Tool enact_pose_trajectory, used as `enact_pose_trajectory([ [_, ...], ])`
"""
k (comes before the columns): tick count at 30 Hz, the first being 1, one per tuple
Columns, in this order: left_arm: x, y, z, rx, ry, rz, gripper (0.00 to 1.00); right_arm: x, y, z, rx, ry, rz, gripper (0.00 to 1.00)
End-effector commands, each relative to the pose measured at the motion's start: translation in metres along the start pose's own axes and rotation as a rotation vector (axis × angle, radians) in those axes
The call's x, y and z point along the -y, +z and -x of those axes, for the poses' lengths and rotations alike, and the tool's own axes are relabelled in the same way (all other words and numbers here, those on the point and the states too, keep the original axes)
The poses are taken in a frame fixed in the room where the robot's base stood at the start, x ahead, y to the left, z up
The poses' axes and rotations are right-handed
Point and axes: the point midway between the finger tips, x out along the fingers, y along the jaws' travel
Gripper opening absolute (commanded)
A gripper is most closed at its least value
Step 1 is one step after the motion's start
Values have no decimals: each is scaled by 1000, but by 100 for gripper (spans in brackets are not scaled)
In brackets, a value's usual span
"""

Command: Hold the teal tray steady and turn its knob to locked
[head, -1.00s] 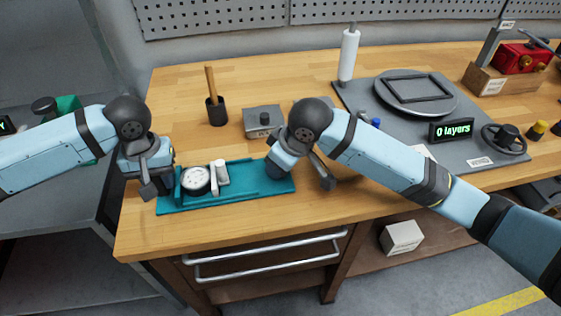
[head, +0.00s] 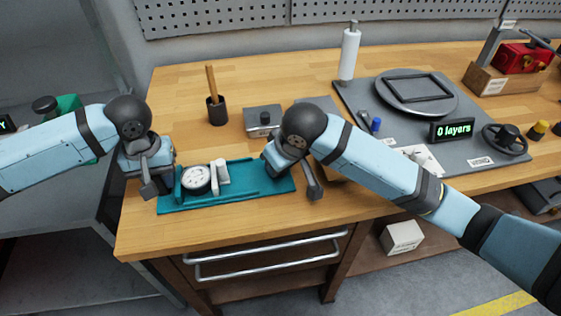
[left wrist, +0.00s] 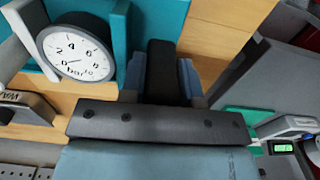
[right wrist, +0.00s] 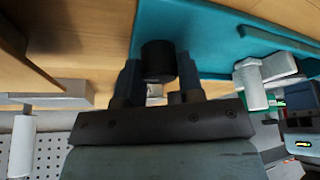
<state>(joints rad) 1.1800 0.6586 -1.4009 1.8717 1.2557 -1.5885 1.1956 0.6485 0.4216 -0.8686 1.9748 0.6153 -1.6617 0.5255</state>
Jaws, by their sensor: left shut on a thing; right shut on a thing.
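The teal tray (head: 225,201) lies flat near the bench's front edge, with a round white gauge (head: 196,179) and a pale upright lever (head: 222,174) on it. My left gripper (head: 160,178) is at the tray's left end. In the left wrist view its fingers close on a black block (left wrist: 160,66) beside the teal wall and the gauge (left wrist: 74,52). My right gripper (head: 270,158) is at the tray's right end. In the right wrist view it is shut on a dark round knob (right wrist: 158,60) by the tray. No locked mark is readable.
A grey box with a black button (head: 263,120) and a black cup with a wooden handle (head: 216,110) stand behind the tray. A grey board (head: 390,135) with a turntable lies to the right. Bare bench shows in front of the tray.

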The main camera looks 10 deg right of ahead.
Motion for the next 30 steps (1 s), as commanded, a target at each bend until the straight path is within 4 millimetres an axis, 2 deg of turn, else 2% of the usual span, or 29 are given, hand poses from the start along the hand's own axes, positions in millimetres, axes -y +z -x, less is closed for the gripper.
enact_pose_trajectory([
  [2, 1, 1, -4, 6, -3, 0, 0, 0, 0, -1, 0, 0, 0, 11],
  [3, 1, 1, -4, 6, -3, 0, 0, 0, 0, -1, 0, 0, 1, 44],
  [5, 1, 1, -4, 6, -3, 0, 0, 0, 0, -1, 0, 0, 1, 58],
  [6, 1, 1, -4, 6, -3, 0, 0, 0, 0, -1, 0, 0, 1, 61],
  [14, 1, 1, -4, 6, -3, 0, 0, 0, 0, 0, 0, 0, 1, 61],
  [17, 1, 1, -4, 6, -3, 0, 0, 0, 0, 6, -1, 0, 1, 61],
  [20, 1, 1, -4, 6, -3, 0, 0, 0, 0, 21, -4, 1, 1, 61],
  [30, 1, 1, -4, 5, -3, 0, 0, 0, 0, 92, -5, 0, 2, 61],
])
